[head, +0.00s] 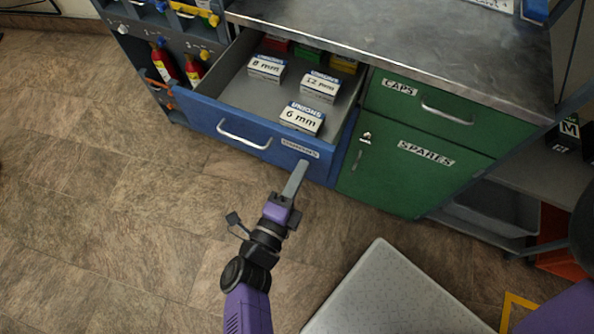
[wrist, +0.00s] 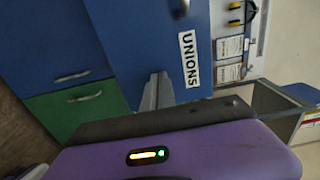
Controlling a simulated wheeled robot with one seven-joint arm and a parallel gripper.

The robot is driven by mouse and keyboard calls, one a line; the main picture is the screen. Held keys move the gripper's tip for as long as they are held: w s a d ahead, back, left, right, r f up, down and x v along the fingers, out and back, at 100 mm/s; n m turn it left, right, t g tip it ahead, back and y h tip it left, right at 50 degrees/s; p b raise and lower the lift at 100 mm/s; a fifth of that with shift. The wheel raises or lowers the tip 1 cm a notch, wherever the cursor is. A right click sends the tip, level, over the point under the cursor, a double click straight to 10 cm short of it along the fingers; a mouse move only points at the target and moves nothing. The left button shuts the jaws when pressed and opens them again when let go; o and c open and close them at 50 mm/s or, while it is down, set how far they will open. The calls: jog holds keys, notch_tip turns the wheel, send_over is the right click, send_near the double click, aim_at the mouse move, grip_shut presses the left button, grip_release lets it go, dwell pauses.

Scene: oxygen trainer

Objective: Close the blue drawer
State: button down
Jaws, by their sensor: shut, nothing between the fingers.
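The blue drawer (head: 250,140) is pulled out of the workbench, with a silver bar handle and a white label on its front. Small boxes lie inside it, marked 8 mm (head: 266,68), 12 mm (head: 320,86) and 6 mm (head: 302,118), with coloured boxes behind. My gripper (head: 300,168) is shut and empty, its fingers pointing at the drawer front near its right end, below the label. In the wrist view the shut fingers (wrist: 157,92) are by the blue front (wrist: 150,45), left of the UNIONS label (wrist: 189,59). I cannot tell whether they touch it.
Right of the drawer are a green CAPS drawer (head: 450,112) and a green SPARES door (head: 425,170), both shut. A metal worktop (head: 430,45) lies above. Red bottles (head: 163,65) stand at the left. The tiled floor (head: 110,210) in front and to the left is clear.

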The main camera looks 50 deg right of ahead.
send_over(339, 103)
jog(key=shift+s+a, duration=0.1)
jog(key=shift+a, duration=0.2)
jog(key=shift+d+r, duration=0.1)
jog(key=shift+d, duration=0.2)
